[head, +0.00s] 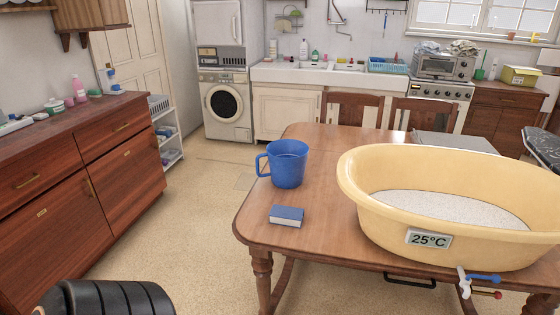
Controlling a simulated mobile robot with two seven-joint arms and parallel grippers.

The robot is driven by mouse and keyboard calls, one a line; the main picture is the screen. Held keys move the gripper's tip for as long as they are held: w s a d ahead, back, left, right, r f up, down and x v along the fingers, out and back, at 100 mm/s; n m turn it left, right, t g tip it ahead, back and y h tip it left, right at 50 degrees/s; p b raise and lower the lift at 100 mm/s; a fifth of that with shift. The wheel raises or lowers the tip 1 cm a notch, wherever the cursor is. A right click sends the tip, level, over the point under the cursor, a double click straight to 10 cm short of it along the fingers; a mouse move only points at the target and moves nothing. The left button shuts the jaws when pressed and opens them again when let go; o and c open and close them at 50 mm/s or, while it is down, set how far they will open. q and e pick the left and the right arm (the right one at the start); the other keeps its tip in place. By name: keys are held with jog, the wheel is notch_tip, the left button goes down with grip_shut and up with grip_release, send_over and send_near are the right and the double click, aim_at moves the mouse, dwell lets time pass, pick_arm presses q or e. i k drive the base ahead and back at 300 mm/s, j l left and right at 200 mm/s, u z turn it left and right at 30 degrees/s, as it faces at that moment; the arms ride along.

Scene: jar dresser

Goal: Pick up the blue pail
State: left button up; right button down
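The blue pail (289,165) stands upright on the wooden table (310,200), near its left edge. It has a wide open rim and a side handle pointing left. Nothing touches it. Its inside is mostly hidden from this angle. Neither of my grippers is in view.
A blue box (286,216) lies in front of the pail. A large cream tub (385,232) with a 25°C display fills the table's right side. Chairs (350,108) stand behind the table. A brown dresser (60,195) stands left, with open floor (200,220) between.

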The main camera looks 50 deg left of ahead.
aim_at(287, 159)
jog(key=k+u, duration=0.25)
jog(key=k+j+u, duration=0.1)
jog(key=k+u, duration=0.2)
jog(key=l+u, duration=0.1)
jog(key=u, duration=0.3)
jog(key=i+l+u, duration=0.1)
jog(key=u, duration=0.3)
jog(key=l+u, duration=0.1)
jog(key=u, duration=0.3)
jog(key=l, duration=0.35)
jog(key=k+l, duration=0.1)
jog(key=l, duration=0.25)
jog(key=i+j+u, duration=0.15)
jog(key=i+j, duration=0.15)
jog(key=i+j+u, duration=0.15)
jog(key=i, duration=0.35)
